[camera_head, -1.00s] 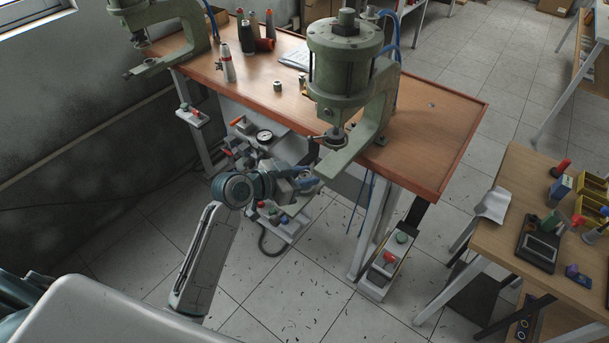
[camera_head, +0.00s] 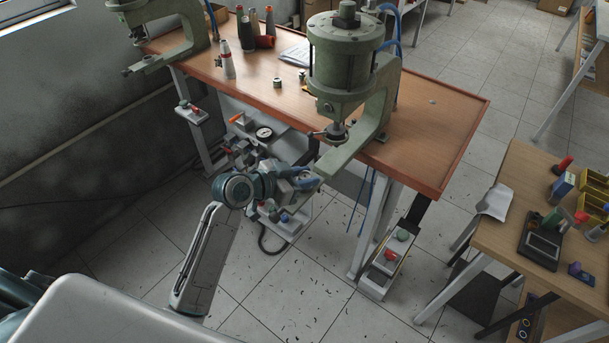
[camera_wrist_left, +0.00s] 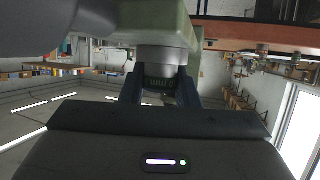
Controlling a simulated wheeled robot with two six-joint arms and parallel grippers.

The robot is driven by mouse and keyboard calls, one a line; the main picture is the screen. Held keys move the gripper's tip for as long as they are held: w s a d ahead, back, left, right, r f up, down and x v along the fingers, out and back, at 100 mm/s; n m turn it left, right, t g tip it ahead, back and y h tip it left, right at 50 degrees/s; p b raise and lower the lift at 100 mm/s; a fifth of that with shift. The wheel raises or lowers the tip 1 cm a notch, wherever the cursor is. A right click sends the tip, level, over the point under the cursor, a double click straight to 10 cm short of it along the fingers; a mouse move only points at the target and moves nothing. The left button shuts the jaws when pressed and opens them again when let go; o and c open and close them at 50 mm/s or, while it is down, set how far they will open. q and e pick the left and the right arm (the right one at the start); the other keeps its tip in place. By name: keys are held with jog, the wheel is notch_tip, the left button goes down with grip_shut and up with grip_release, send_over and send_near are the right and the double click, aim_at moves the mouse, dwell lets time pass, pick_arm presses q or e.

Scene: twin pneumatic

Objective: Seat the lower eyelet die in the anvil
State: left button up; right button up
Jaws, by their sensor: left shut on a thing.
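The green pneumatic press (camera_head: 345,85) stands at the front edge of the wooden table, with its lower arm (camera_head: 345,153) reaching toward me. My left gripper (camera_head: 314,183) is at the free end of that arm. The left wrist view, which is upside down, shows its two dark fingers (camera_wrist_left: 161,90) shut on a small dark ribbed piece, which looks like the lower eyelet die (camera_wrist_left: 160,83). A pale metal cylinder, apparently the anvil (camera_wrist_left: 160,57), lies between it and the green arm. They look in line; whether the die is down inside is hidden. My right gripper is not in view.
A second green press (camera_head: 165,30) stands at the table's (camera_head: 435,125) far left. Cones and spools (camera_head: 250,40) stand on it. A button box (camera_head: 390,253) sits below the front edge. A side table (camera_head: 520,190) with bins is at right.

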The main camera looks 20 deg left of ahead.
pick_arm(q)
jog(key=shift+f, duration=0.15)
jog(key=o, duration=1.1)
jog(key=shift+o, duration=0.2)
jog(key=b+v, duration=0.3)
jog(key=v, duration=0.5)
jog(key=shift+s+a, duration=0.25)
jog(key=shift+a, duration=0.05)
jog(key=shift+v, duration=1)
